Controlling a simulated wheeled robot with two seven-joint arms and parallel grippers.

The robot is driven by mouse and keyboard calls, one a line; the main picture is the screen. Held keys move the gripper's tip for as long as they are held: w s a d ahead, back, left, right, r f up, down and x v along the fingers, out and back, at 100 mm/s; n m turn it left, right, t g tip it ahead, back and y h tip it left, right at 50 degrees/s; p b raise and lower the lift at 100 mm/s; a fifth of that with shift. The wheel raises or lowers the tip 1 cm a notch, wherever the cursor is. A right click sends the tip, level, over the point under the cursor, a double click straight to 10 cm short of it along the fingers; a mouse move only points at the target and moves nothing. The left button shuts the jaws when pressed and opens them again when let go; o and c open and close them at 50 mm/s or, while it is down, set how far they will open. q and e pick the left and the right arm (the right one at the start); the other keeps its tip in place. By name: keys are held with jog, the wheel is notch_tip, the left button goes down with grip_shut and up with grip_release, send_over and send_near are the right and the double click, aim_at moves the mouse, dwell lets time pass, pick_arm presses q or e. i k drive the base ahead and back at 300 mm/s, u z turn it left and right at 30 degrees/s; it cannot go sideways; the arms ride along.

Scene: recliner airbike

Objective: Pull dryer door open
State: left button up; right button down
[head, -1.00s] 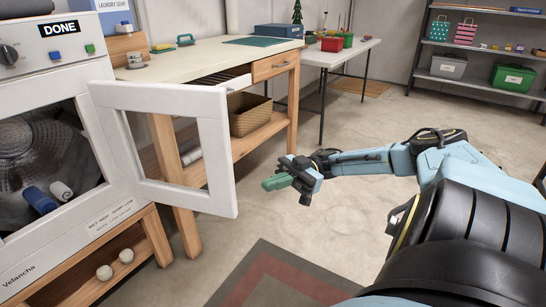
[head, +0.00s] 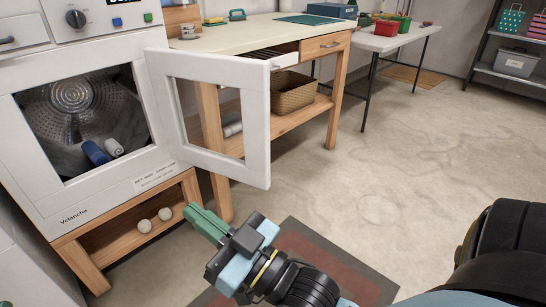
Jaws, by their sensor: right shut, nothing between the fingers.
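The dryer (head: 105,200) stands at the left, with its white framed door (head: 258,135) swung open to the right on its hinge side. Inside the drum (head: 75,105) lie a blue rolled cloth (head: 95,152) and a white rolled cloth (head: 114,147). My right gripper (head: 198,218), with green fingers, is shut and empty. It shows below the door's lower edge in the picture, apart from the door as far as I can see. My left gripper is not in view.
A wooden workbench (head: 230,38) stands behind the door, with a basket (head: 293,93) on its shelf. Two pale balls (head: 155,219) lie on the shelf under the dryer. A dark-bordered mat (head: 325,262) lies on the floor. Open floor lies to the right.

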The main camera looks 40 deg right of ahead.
aim_at(251, 76)
jog(key=z, duration=0.5)
jog(key=k, duration=1.2)
jog(key=u, duration=0.4)
jog(key=i, duration=0.9)
jog(key=u, duration=0.5)
jog(key=i, duration=1.1)
jog(key=z, duration=1.1)
jog(key=i, duration=0.35)
jog(key=z, duration=0.45)
